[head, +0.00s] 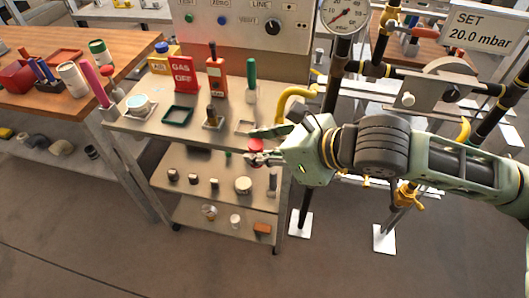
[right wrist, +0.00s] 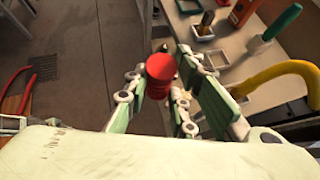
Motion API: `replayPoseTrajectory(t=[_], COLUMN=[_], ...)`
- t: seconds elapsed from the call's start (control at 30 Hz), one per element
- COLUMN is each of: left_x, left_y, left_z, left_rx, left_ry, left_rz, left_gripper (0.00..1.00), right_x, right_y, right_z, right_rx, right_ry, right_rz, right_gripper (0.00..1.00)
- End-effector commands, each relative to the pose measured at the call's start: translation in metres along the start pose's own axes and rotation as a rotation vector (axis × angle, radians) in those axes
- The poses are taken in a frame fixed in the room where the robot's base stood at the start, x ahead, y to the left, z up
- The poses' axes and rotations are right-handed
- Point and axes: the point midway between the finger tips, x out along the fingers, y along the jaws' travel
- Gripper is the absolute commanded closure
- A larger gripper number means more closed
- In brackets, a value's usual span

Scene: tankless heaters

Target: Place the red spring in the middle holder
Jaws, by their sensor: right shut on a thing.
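My right gripper (head: 262,146) is shut on the red spring (head: 256,146), held in the air just past the front edge of the cart top. In the right wrist view the red spring (right wrist: 160,76) is a ribbed red cylinder between the green fingers. Three small square holders stand in a row on the cart top: a dark green one (head: 177,114) at left, a middle holder (head: 212,126) with a brass and dark piece standing in it, and a pale, empty-looking one (head: 245,127) at right, nearest my gripper. My left gripper is not in view.
Behind the holders stand a red gas sign (head: 185,73), a red bottle (head: 215,72) and a green-handled tool (head: 251,80). A yellow pipe (head: 292,98) rises beside my right gripper. Lower cart shelves hold small parts.

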Motion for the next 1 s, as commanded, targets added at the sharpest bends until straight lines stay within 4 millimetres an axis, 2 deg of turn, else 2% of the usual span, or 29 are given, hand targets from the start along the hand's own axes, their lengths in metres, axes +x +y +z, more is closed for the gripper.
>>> replayPoseTrajectory(t=[1.0], left_x=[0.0], left_y=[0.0], left_z=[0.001], left_rx=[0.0], left_ry=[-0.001], left_rz=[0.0], left_gripper=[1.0], right_x=[-0.027], right_y=[-0.003], right_z=[0.08], right_rx=[0.472], right_ry=[-0.012], right_rz=[-0.699], right_gripper=[0.99])
